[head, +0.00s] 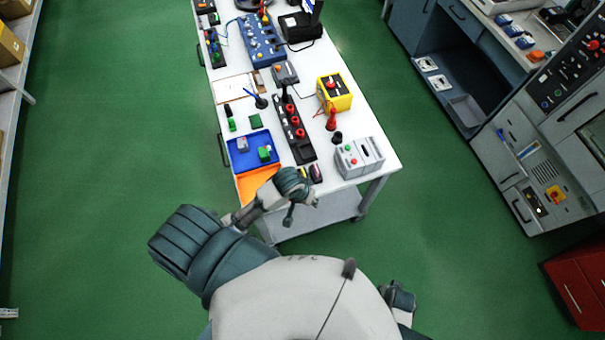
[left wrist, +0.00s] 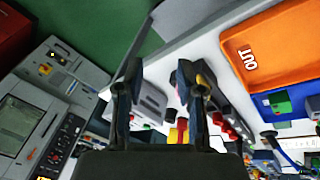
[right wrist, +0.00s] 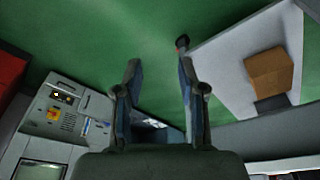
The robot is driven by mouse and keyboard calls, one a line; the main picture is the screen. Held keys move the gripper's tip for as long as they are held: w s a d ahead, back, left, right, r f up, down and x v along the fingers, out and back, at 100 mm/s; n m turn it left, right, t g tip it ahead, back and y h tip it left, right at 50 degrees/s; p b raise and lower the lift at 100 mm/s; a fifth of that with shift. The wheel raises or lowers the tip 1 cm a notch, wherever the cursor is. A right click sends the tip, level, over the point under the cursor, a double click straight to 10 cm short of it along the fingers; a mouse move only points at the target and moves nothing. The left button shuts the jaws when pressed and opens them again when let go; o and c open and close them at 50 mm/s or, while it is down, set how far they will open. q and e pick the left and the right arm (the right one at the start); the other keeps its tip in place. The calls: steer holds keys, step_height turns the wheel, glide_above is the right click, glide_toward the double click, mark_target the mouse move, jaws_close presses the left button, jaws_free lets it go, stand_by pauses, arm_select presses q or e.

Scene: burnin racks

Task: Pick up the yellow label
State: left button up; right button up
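A small yellow patch, possibly the yellow label (head: 302,173), shows at the near edge of the white table in the head view, just beside my left gripper (head: 300,192). In the left wrist view a yellow patch (left wrist: 207,74) shows partly behind the right-hand finger. Its shape is too small and covered to tell. My left gripper (left wrist: 158,80) is open and empty above the table's near edge. My right gripper (right wrist: 160,78) is open and empty over the green floor, away from the tabletop; the head view shows little of it.
Near the left gripper are an orange tray marked OUT (left wrist: 262,62), a blue tray (head: 236,151), a black strip with red knobs (head: 296,133) and a grey box with buttons (head: 359,157). A yellow box (head: 342,97) stands farther back. Grey cabinets (head: 540,150) stand right, across open floor.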

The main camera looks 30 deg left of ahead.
arm_select(q)
steer(key=w+a+r+n+g, duration=0.1)
steer(key=w+a+r+n, duration=0.15)
steer(key=w, duration=0.35)
arm_select(e)
steer(key=s+d+f, duration=0.1)
steer(key=s+f, duration=0.6)
steer(key=f, duration=0.6)
arm_select(q)
step_height(320, 180, up, 6)
steer(key=n+g+y, duration=0.2)
steer(key=n, duration=0.4)
glide_above(303, 172)
step_height(303, 172, down, 11)
steer(key=shift+f+p, duration=0.2)
steer(key=shift+p, duration=0.1)
steer(key=shift+w+f+p, duration=0.1)
steer(key=shift+f+p, duration=0.3)
steer(key=shift+f, duration=2.35)
jaws_close()
arm_select(e)
steer(key=s+d+f+g, duration=0.1)
steer(key=s+d+f, duration=0.1)
steer(key=s+f, duration=0.5)
steer(key=s, duration=0.5)
steer(key=shift+s+d+f+g, duration=0.25)
steer(key=shift+d+g, duration=0.05)
steer(key=shift+d, duration=0.1)
